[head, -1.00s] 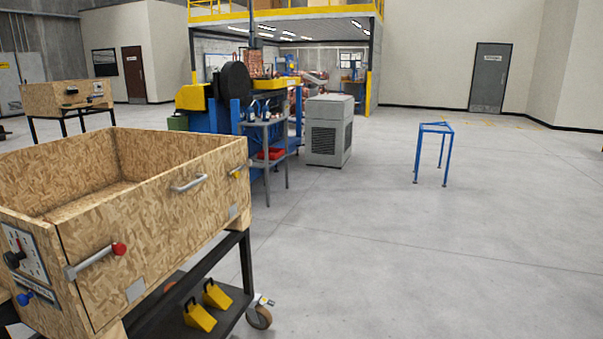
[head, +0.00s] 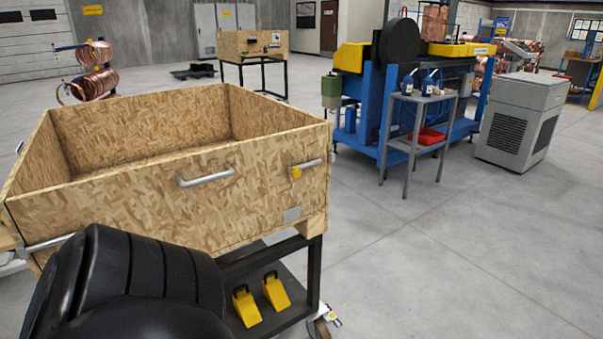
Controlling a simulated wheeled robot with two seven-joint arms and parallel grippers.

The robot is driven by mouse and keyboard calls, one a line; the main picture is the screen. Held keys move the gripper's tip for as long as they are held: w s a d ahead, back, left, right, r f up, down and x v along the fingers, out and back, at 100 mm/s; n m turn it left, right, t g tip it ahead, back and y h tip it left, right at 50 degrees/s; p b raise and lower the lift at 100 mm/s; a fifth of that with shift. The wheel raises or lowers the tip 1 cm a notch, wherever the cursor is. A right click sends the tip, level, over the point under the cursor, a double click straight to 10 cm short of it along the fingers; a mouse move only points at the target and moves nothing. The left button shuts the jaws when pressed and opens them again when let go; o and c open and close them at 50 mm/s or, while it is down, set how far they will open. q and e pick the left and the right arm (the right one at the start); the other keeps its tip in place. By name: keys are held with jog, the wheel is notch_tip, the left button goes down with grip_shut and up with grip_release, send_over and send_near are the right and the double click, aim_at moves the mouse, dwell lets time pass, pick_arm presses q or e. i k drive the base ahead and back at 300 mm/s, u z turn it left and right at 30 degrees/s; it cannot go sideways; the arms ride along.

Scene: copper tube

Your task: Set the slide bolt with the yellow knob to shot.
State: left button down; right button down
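The slide bolt with the yellow knob (head: 296,173) is on the near face of the large chipboard crate (head: 120,205), close to its right end. Its grey bar (head: 310,164) runs level to the right of the knob toward the crate's corner. At this size I cannot tell whether the bolt is shot or drawn. A black rounded arm part of mine fills the bottom left and covers the lower left of the crate face. Neither of my grippers shows in the head view.
A grey pull handle (head: 206,176) sits left of the bolt. Yellow wedges (head: 246,307) lie on the black cart's lower shelf (head: 275,325). A grey side table (head: 418,100), blue machine and grey cabinet (head: 521,120) stand to the right. The floor between is clear.

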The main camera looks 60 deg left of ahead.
aim_at(295, 171)
jog(key=u, duration=0.95)
jog(key=i, duration=1.05)
jog(key=u, duration=1.1)
